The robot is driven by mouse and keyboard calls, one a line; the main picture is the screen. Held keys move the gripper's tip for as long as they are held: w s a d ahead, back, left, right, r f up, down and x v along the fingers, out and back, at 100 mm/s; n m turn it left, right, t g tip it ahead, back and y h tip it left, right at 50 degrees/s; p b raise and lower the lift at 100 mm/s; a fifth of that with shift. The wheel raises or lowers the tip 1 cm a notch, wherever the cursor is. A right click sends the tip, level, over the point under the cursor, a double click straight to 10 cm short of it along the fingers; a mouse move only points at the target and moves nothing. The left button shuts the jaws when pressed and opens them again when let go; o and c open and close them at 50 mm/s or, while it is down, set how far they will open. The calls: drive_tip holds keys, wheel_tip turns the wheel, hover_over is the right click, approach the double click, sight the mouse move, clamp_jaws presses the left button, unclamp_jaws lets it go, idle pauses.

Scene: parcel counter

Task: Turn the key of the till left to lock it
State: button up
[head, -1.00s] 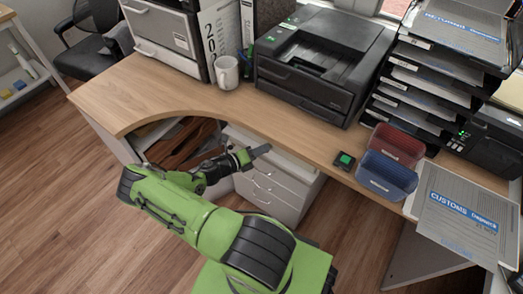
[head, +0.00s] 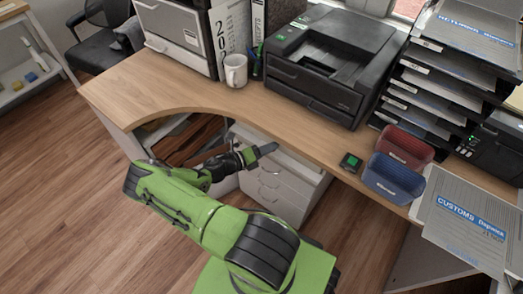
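My gripper (head: 262,151) is at the end of my green arm, just in front of the desk's front edge and over the drawer unit. It is small and dark here, and I cannot tell whether its fingers are open or shut. No key can be made out in the head view. I cannot tell for sure which thing is the till; a white drawer unit (head: 283,182) with handles stands under the desk beside my gripper, partly hidden by my arm.
The wooden desk (head: 185,105) holds a black printer (head: 335,65), a white mug (head: 235,72), a grey machine (head: 172,38), red (head: 404,148) and blue (head: 392,180) bins and a small green-topped device (head: 350,162). A customs folder (head: 470,215) lies at right. Open floor lies at left.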

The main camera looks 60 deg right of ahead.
drive_tip(key=p+v, duration=0.2)
drive_tip(key=v, duration=1.3)
drive_tip(key=shift+w+a+p, duration=0.2)
drive_tip(key=shift+a+p, duration=0.05)
drive_tip(key=shift+p, duration=0.1)
